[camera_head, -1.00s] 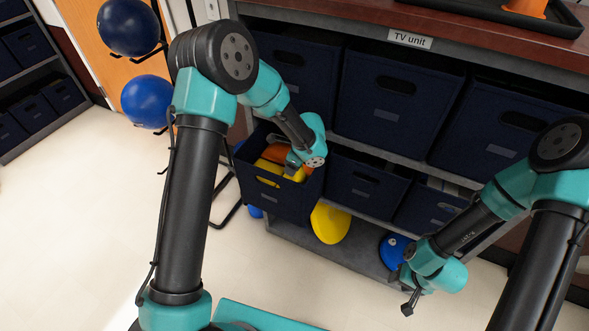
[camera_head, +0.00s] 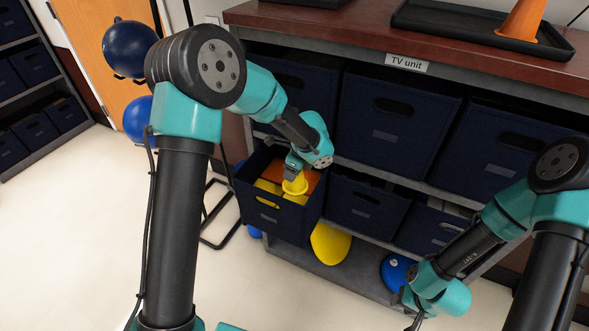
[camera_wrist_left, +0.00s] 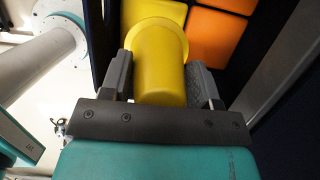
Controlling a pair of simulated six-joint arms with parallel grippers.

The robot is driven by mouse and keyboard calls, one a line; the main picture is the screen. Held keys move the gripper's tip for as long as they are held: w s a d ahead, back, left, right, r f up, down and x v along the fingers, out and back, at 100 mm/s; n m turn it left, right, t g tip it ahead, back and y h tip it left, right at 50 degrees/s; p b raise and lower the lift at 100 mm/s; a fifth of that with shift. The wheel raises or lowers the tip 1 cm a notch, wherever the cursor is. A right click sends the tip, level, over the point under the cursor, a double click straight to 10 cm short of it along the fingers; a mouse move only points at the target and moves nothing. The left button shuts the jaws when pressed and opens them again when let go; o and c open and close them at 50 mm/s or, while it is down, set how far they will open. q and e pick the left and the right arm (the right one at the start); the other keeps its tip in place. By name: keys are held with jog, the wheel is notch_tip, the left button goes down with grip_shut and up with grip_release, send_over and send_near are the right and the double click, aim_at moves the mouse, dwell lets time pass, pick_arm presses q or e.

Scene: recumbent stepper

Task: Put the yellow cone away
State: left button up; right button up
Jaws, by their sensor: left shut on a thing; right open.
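The yellow cone (camera_head: 296,186) is held by my left gripper (camera_head: 293,166), over the open top of a dark blue fabric bin (camera_head: 268,217) that juts out from the lower shelf row. In the left wrist view the yellow cone (camera_wrist_left: 158,75) lies between the two grey fingers of the left gripper (camera_wrist_left: 160,82), with its wider rim away from the palm. Yellow and orange pieces (camera_head: 310,178) lie in the bin. Whether the cone touches them is unclear. My right gripper (camera_head: 413,319) is open, low at the right, partly cut by the frame edge.
The TV unit (camera_head: 390,62) holds several more dark blue bins. An orange cone (camera_head: 523,20) stands on a black tray (camera_head: 478,30) on its top. A yellow disc (camera_head: 329,243) and a blue disc (camera_head: 397,272) lie on the bottom shelf. Blue balls (camera_head: 130,48) hang at the left.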

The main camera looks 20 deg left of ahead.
pick_arm(q)
jog(key=shift+r, duration=0.1)
jog(key=a+r+m, duration=0.1)
jog(key=a+r, duration=0.4)
jog(key=r, duration=0.5)
jog(key=a+r+m, duration=0.1)
jog(key=a+r, duration=0.4)
jog(key=r, duration=0.6)
jog(key=a+r, duration=0.5)
jog(key=r, duration=0.5)
jog(key=s+a+r+m, duration=0.1)
jog(key=s+a+r, duration=0.3)
jog(key=s+r, duration=0.3)
jog(key=s+a+r+m+t, duration=0.1)
jog(key=s+a+r+m, duration=0.1)
jog(key=s+a+r, duration=0.2)
jog(key=s+a+r+m, duration=0.1)
jog(key=s+a+r, duration=0.3)
jog(key=s+r, duration=0.5)
notch_tip(320, 180, up, 5)
jog(key=shift+s+a+r+t+h, duration=0.1)
jog(key=shift+s+a+t+h, duration=0.1)
jog(key=shift+s+t+h, duration=0.15)
